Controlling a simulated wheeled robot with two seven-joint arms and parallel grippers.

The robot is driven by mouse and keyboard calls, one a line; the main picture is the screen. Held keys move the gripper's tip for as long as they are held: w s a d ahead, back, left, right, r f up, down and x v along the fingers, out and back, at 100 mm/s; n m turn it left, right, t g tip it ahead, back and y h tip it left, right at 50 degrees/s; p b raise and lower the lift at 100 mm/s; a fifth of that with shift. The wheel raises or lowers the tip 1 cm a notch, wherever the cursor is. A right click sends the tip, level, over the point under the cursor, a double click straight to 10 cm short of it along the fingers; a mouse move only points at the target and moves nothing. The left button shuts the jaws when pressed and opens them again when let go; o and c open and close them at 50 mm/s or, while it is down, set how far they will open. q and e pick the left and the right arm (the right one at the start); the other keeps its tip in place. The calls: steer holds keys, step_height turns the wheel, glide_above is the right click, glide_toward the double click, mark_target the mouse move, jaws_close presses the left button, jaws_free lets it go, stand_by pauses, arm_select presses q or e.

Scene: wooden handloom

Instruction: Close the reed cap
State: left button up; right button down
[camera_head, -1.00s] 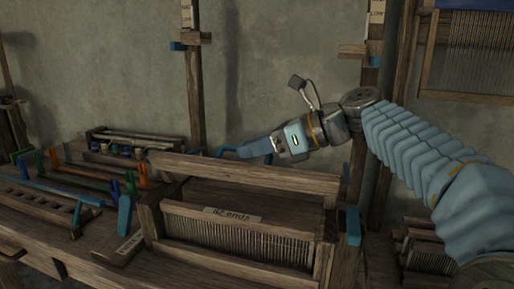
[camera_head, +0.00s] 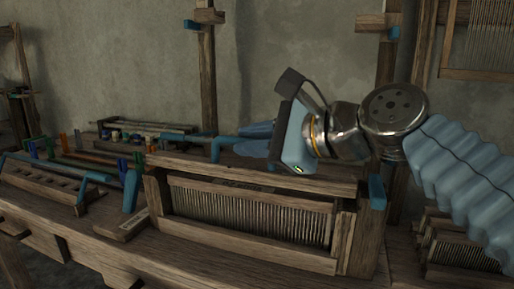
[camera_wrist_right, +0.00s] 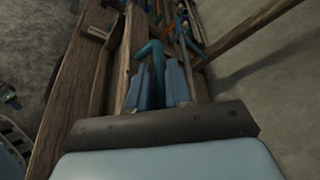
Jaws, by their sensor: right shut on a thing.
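The reed cap (camera_head: 265,176) is the long wooden top beam over the reed (camera_head: 250,214). Its near edge lies just above the front bar, and a paper label there is mostly covered. A blue bent handle (camera_head: 215,147) rises behind the cap's left half. My right gripper (camera_head: 241,140) reaches in from the right, behind and above the cap, with its fingers shut on this handle. In the right wrist view the handle (camera_wrist_right: 146,53) curves up between the fingers (camera_wrist_right: 160,78). The exact contact is partly hidden. My left gripper is in neither view.
Blue upright pieces stand at the frame's left (camera_head: 131,190) and right (camera_head: 376,191) ends. Wooden posts (camera_head: 207,80) rise behind. More reeds (camera_head: 462,250) stand at lower right.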

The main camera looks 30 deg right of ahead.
steer(key=shift+s+a+f+b, duration=0.2)
steer(key=shift+f+b, duration=0.1)
steer(key=shift+f, duration=0.15)
steer(key=shift+s+a+f+n+t+h+b, duration=0.15)
steer(key=shift+a+f+n+t+h+b, duration=0.2)
steer(key=shift+n+b, duration=0.4)
steer(key=shift+r, duration=0.1)
steer(key=c, duration=1.4)
jaws_free()
steer(key=p+v, duration=0.1)
steer(key=v, duration=1.3)
steer(key=shift+d, duration=0.1)
